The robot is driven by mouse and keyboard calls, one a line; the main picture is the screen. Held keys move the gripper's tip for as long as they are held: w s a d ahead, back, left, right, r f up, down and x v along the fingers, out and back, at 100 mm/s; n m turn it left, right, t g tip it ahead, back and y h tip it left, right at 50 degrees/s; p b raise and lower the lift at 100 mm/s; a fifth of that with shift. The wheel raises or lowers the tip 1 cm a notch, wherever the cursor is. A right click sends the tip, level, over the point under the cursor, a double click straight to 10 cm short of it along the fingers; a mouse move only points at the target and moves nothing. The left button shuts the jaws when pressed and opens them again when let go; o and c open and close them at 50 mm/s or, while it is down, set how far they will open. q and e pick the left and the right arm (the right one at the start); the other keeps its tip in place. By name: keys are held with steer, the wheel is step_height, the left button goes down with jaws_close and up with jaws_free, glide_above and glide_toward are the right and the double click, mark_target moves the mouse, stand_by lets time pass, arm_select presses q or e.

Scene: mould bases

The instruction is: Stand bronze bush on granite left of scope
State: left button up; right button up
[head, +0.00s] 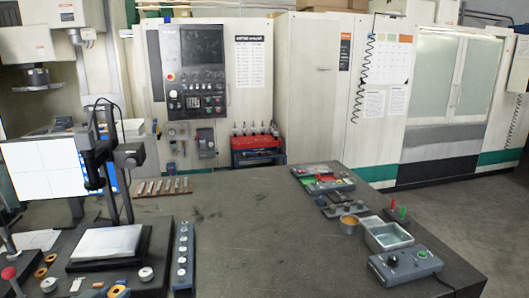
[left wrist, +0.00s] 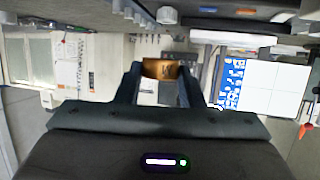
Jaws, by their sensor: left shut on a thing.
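In the left wrist view my left gripper (left wrist: 160,72) is shut on the bronze bush (left wrist: 160,68), a short brown-gold cylinder held between the fingertips. I cannot make out this gripper in the head view. The scope (head: 108,150), a dark instrument on upright posts, stands at the left of the head view. Its black base (head: 78,265) carries a pale flat block. The dark, granite-like bench top (head: 240,215) spreads around it. Left of the scope are small bronze-coloured rings (head: 41,272). My right gripper is not in view.
A blue-grey strip with white round pieces (head: 182,255) lies right of the scope. A bright monitor (head: 45,168) stands behind it. Trays (head: 388,236) and a grey control box (head: 405,265) sit at the bench's right. The bench middle is clear.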

arm_select(q)
steer(key=f, duration=0.1)
steer(key=w+d+f+b, duration=0.1)
steer(key=shift+w+d+f, duration=0.1)
steer(key=shift+w+f, duration=0.1)
steer(key=shift+f, duration=0.15)
steer(key=d+f+b, duration=0.1)
steer(key=d, duration=0.2)
steer(key=d+f+b, duration=0.1)
steer(key=d+f, duration=0.1)
steer(key=d, duration=0.2)
steer(key=w+d+f+b, duration=0.1)
steer(key=d+f+b, duration=0.1)
steer(key=d, duration=0.2)
steer(key=shift+w+d+f, duration=0.1)
steer(key=shift+d+f, duration=0.05)
steer(key=shift+d, duration=0.6)
